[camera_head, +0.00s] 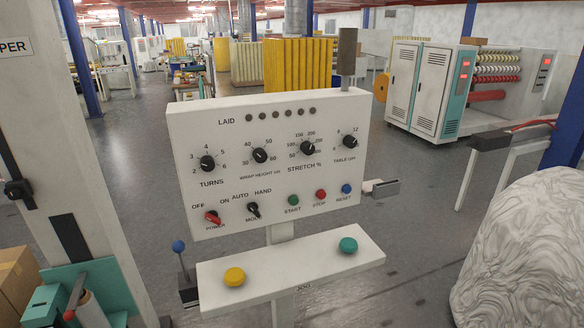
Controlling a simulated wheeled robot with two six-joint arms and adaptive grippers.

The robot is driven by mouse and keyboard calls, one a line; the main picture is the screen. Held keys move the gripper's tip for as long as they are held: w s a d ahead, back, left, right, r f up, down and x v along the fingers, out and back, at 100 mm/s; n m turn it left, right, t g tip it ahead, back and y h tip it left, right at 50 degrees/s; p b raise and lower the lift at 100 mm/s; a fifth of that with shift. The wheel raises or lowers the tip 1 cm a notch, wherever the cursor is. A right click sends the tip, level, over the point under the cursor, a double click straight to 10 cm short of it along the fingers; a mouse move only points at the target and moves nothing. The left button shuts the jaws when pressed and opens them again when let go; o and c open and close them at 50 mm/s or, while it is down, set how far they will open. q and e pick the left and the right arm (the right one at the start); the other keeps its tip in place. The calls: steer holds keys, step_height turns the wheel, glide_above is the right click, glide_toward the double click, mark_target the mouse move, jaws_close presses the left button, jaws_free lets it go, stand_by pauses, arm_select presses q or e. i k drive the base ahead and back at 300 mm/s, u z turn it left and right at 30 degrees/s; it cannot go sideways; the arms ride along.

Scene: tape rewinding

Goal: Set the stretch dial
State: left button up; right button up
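The stretch dial (308,148) is a round black knob on the upper half of a white control panel (185,150), above the label "STRETCH %". Its scale has printed numbers including 50, 100, 150 and 200. A small pale pointer mark shows on the knob, but its exact reading is too small to tell. To its left are the wrap height dial (260,155) and the turns dial (207,163). To its right is the table dial (350,142). Neither of my grippers is in view, and nothing covers the stretch dial.
Below the dials are a red power switch (212,217), a mode switch (253,209) and start, stop and reset buttons. A shelf (300,268) with yellow and teal buttons juts out below. A blue-knobbed lever (178,247) stands left; a wrapped load (525,255) stands right.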

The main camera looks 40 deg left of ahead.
mark_target(308, 148)
steer(key=u, duration=0.1)
steer(key=k, duration=0.55)
steer(key=z, duration=0.95)
steer(key=i, duration=0.95)
steer(key=u, duration=0.7)
steer(key=i, duration=0.8)
steer(key=u, duration=0.75)
